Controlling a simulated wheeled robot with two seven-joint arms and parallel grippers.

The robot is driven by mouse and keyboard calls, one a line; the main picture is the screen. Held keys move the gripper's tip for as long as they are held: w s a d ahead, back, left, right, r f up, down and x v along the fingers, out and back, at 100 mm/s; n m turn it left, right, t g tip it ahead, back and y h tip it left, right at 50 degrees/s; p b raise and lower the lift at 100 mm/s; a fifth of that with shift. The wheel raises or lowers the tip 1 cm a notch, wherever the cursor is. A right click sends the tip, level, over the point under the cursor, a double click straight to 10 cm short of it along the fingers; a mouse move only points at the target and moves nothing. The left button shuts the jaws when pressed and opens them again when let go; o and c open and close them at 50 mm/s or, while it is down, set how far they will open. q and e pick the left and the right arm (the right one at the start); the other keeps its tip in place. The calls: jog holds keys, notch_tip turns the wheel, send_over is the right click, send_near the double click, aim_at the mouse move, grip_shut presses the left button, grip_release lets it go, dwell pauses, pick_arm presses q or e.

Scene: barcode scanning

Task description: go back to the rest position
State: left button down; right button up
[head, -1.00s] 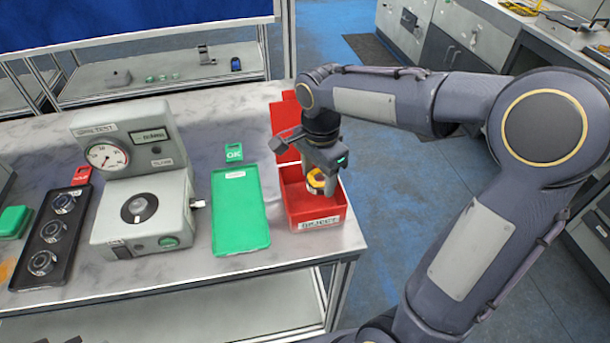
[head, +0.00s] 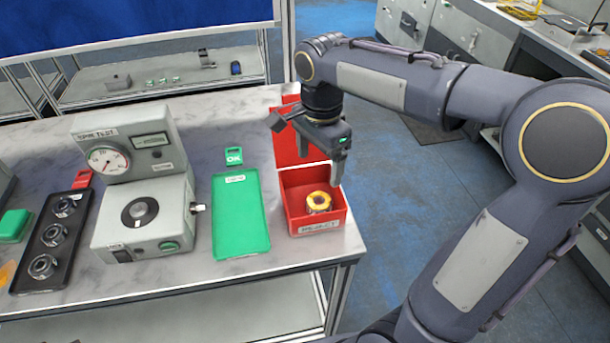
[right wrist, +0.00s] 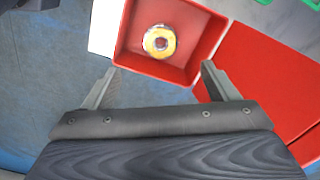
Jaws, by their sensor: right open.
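My right gripper (head: 319,171) is open and empty, held above the red reject bin (head: 298,231) at the table's right end. It also shows in the right wrist view (right wrist: 157,80), with its two fingers spread apart. A yellow-topped round part (head: 318,202) lies inside the bin, clear of the fingers. The same part shows in the right wrist view (right wrist: 160,41) on the bin's floor. My left gripper is not in view.
A green OK tray (head: 240,215) lies empty left of the bin. A grey tester with a dial (head: 145,215) stands further left. A black tray (head: 25,275) holds several metal rings. The floor right of the table (head: 385,190) is clear.

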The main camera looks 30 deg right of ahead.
notch_tip(320, 180, up, 2)
jog(key=shift+r, duration=0.1)
jog(key=shift+s, duration=0.1)
dwell(0.3)
jog(key=s+a+f+n+t+y, duration=0.1)
jog(key=s+f+n+t+y, duration=0.1)
jog(key=s+n, duration=0.5)
jog(key=s+a+f+n+t+y, duration=0.1)
jog(key=s+a+f+n+t, duration=0.1)
jog(key=s+n, duration=0.5)
jog(key=shift+s+a+f+t+y, duration=0.35)
jog(key=shift+s+f+t, duration=0.45)
jog(key=shift+s+f, duration=0.55)
